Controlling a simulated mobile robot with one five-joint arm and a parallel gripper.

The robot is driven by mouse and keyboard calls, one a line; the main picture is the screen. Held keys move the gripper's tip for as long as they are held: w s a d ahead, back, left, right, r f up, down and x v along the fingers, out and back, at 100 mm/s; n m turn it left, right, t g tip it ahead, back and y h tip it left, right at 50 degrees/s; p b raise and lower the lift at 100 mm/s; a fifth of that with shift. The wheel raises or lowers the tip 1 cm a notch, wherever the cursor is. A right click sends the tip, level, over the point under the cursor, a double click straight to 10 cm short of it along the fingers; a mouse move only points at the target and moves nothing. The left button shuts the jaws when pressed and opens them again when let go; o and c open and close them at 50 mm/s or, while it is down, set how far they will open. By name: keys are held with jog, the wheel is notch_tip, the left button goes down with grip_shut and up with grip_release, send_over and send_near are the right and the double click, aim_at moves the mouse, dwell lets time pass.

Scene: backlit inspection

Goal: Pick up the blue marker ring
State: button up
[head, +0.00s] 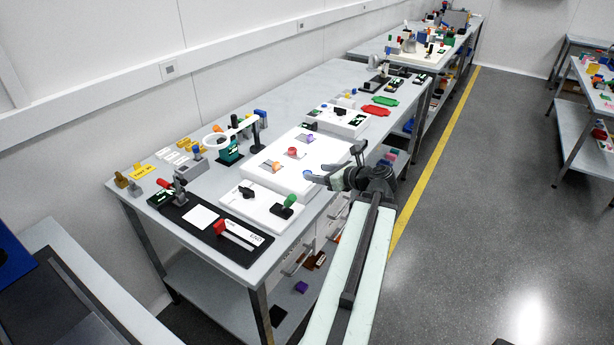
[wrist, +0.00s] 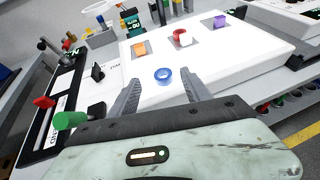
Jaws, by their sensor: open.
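The blue marker ring (wrist: 163,75) lies on a white raised panel (wrist: 222,60) in the wrist view, ahead of my gripper and centred between its fingers. In the head view only a bit of blue (head: 307,172) shows at the panel's front edge beside my gripper (head: 312,178). My gripper (wrist: 160,86) is open and empty, with one finger at each side of the ring in the picture. I cannot tell the exact gap between the fingertips and the panel.
An orange piece (wrist: 139,48), a red ring-like piece (wrist: 181,37) and a purple piece (wrist: 220,21) sit on grey squares behind the ring. A green-handled lever (wrist: 70,120) and a red knob (wrist: 44,102) stand left. The panel around the ring is clear.

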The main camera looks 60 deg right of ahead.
jog(key=b+x, duration=0.1)
jog(key=x, duration=0.1)
jog(key=b+x, duration=0.1)
jog(key=x, duration=0.2)
jog(key=shift+d+f, duration=0.2)
jog(key=shift+f, duration=0.35)
jog(key=shift+r, duration=0.1)
grip_shut()
